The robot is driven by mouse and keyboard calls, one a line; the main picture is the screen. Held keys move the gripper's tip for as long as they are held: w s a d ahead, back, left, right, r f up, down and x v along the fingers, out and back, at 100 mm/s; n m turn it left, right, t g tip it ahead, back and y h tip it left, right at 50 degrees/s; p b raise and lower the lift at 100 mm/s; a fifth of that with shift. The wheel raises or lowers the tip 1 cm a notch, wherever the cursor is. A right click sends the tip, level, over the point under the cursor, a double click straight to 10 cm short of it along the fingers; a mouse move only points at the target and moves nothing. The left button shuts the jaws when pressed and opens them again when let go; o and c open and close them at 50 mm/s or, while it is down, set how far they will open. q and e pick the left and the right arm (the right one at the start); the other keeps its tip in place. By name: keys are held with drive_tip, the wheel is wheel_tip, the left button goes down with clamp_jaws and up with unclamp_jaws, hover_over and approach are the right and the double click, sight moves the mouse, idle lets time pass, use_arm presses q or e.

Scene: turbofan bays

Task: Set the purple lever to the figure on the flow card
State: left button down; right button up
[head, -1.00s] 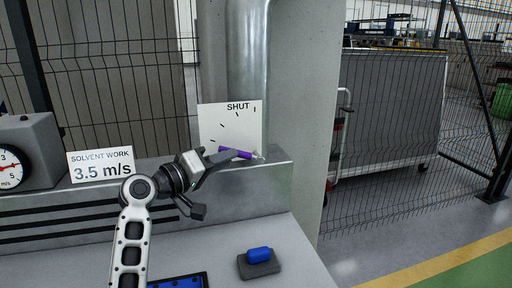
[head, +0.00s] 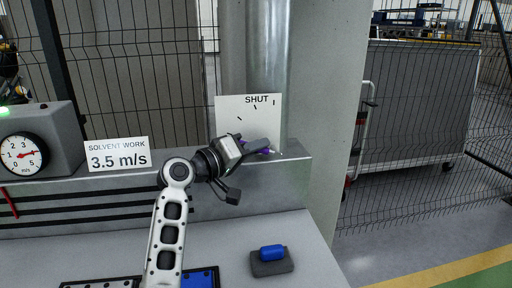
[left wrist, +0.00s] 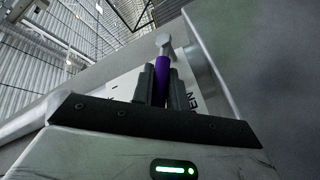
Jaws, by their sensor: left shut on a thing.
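The purple lever (head: 264,152) sits in front of a white scale plate (head: 229,106) marked SHUT with black ticks, at the pipe's foot. My left gripper (head: 262,146) is shut on the lever and covers most of it. In the left wrist view the purple handle (left wrist: 161,85) stands between the two dark fingers, with a grey pivot end beyond. Part of the word OPEN shows beside the fingers. The flow card (head: 117,155) reads SOLVENT WORK 3.5 m/s. A round gauge (head: 22,154) in m/s has a red needle pointing right, around 3 to 4. My right gripper is out of view.
A blue block on a dark grey base (head: 271,257) sits on the bench (head: 315,262). A blue tray (head: 201,278) lies at the front edge of view. A grey pillar (head: 325,100) and wire fence stand behind. A green lamp (head: 4,112) glows on the gauge box.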

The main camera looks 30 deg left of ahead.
use_arm(q)
drive_tip(key=c, duration=1.7)
unclamp_jaws()
drive_tip(key=v, duration=1.6)
drive_tip(key=shift+r, duration=0.15)
